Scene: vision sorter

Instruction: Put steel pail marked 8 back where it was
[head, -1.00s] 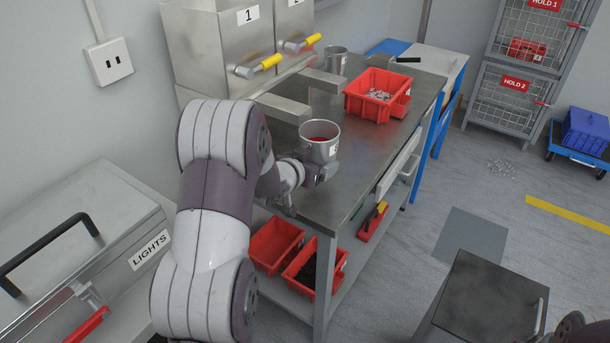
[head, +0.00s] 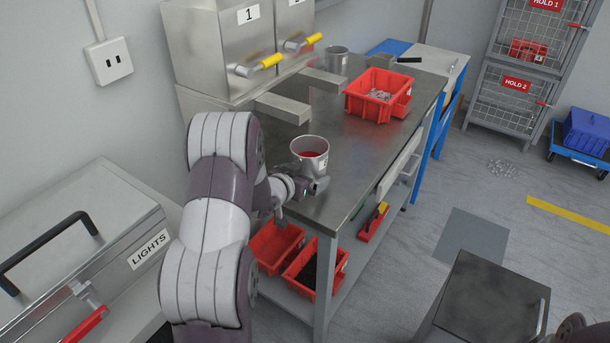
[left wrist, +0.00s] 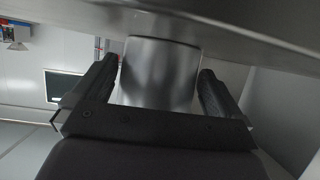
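My left gripper (head: 312,186) is shut around a steel pail (head: 310,158) with red contents, near the front left of the steel bench (head: 358,150). A small white label shows on the pail's right side, too small to read surely. In the left wrist view the pail (left wrist: 160,75) sits between both fingers, its end close to a broad flat surface. I cannot tell whether it touches the bench. Another steel pail (head: 336,62) stands farther back, beside the dispensers. My right gripper is out of view.
Dispensers with yellow-handled levers (head: 262,63) stand at the back left, with steel ledges (head: 284,108) jutting out beside the held pail. A red bin (head: 372,105) of metal parts stands farther right. More red bins (head: 275,245) sit on the lower shelf. The bench's middle is clear.

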